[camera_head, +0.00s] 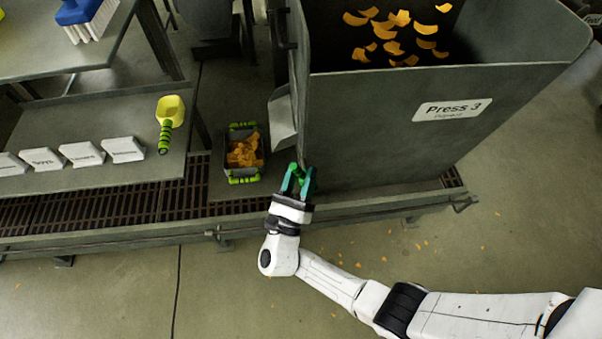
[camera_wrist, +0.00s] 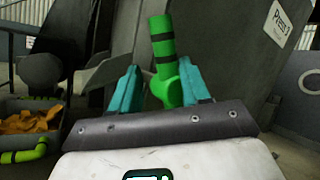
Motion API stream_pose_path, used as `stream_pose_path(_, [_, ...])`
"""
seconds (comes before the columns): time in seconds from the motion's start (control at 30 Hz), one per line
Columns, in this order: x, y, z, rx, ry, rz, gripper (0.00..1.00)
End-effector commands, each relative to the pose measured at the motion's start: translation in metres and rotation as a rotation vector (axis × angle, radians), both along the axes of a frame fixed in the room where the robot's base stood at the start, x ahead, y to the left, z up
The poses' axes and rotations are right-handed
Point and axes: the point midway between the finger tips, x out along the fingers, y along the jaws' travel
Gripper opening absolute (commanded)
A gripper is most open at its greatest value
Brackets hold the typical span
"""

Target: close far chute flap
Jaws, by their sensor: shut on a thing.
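A green handle with black bands (camera_wrist: 161,45) stands between the teal fingers of my gripper (camera_head: 300,178), at the lower left corner of the Press 3 hopper (camera_head: 400,125). In the wrist view my gripper (camera_wrist: 160,80) is closed around the lower, rounded part of the handle, and its banded upper part sticks up. A pale grey sloping chute plate (camera_head: 283,120) juts from the hopper's left side. Which panel the handle belongs to is partly hidden, and I cannot tell how far any flap is open.
A yellow scoop (camera_head: 170,112), white label blocks (camera_head: 82,154) and a blue brush (camera_head: 88,14) lie on shelves at left. The floor in front is clear except for scraps.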

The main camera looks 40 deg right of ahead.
Motion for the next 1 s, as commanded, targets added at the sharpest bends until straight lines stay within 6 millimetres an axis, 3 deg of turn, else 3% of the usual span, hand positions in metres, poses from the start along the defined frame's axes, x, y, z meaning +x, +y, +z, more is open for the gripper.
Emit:
stream_pose_path(0.37, [0.0016, 0.0010, 0.0002, -0.007, 0.006, 0.003, 0.00])
stream_pose_path(0.4, [0.0016, 0.0010, 0.0002, -0.007, 0.006, 0.003, 0.48])
stream_pose_path(0.6, [0.0010, 0.0007, 0.0001, -0.006, 0.004, 0.002, 0.67])
stream_pose_path(1.0, [-0.0053, 0.0100, -0.0071, -0.004, 0.005, 0.003, 0.68])
